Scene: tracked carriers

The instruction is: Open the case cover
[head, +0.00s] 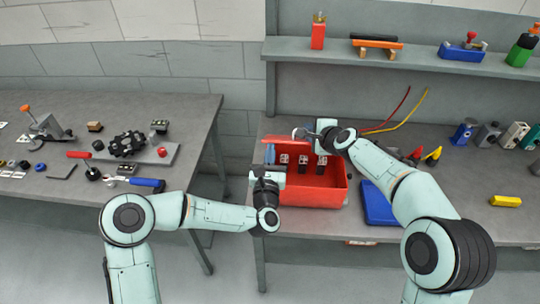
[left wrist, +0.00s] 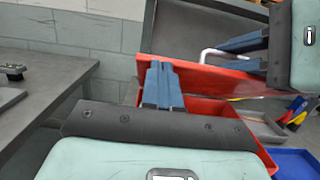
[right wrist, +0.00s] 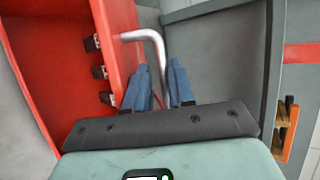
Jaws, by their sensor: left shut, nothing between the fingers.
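The red case (head: 318,196) stands open on the right-hand bench, and its inside shows. Its red cover (head: 287,140) is raised at the back, nearly edge-on in the head view; it also shows in the left wrist view (left wrist: 190,78). A bent metal handle (right wrist: 158,48) sticks out from the cover. Contact there cannot be told.
Several small dark pieces (head: 320,160) sit inside the case. A blue tray (head: 378,205) lies right of it. Red and yellow cables (head: 400,118) rise behind. A shelf (head: 400,60) hangs above the bench. The left bench (head: 60,190) holds tools and parts, with a gap between benches.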

